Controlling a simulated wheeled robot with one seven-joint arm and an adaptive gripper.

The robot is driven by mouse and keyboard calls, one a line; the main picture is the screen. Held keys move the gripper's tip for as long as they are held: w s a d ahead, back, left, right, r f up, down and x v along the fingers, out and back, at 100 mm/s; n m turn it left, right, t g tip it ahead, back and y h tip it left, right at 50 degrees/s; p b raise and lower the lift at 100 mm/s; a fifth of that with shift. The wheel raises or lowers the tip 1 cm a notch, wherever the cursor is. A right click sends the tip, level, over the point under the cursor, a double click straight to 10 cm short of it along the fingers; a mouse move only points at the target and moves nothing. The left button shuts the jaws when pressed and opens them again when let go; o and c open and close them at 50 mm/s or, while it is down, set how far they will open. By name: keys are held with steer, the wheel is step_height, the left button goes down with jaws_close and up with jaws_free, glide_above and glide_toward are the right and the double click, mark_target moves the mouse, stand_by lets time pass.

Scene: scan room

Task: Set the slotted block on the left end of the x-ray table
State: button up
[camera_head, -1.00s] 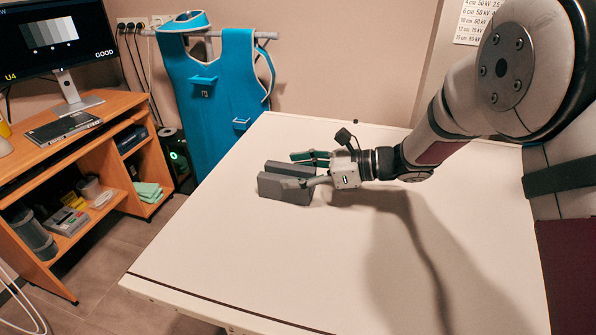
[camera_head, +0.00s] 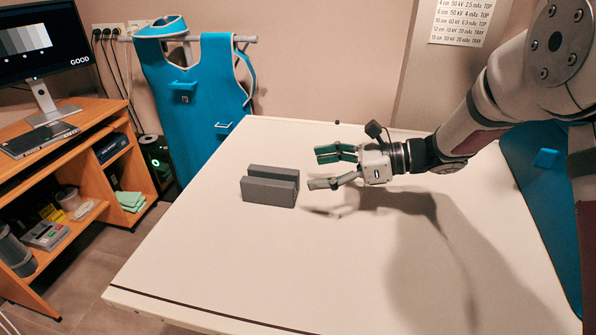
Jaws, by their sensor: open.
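The grey slotted block (camera_head: 268,191) rests flat on the pale top of the x-ray table (camera_head: 240,265), toward its left side. A groove runs along its upper face between two raised walls. My gripper (camera_head: 324,169) is to the right of the block, a little above the table, with its fingers spread and pointing left. Nothing is between the fingers, and a gap shows between the fingertips and the block.
A wooden desk (camera_head: 85,125) with a monitor (camera_head: 38,45) stands at the left, apart from the table. A blue lead apron (camera_head: 195,100) hangs from a rail behind the table's far left corner. The table's front and middle are bare.

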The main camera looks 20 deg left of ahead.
steer(key=shift+v, duration=1.4)
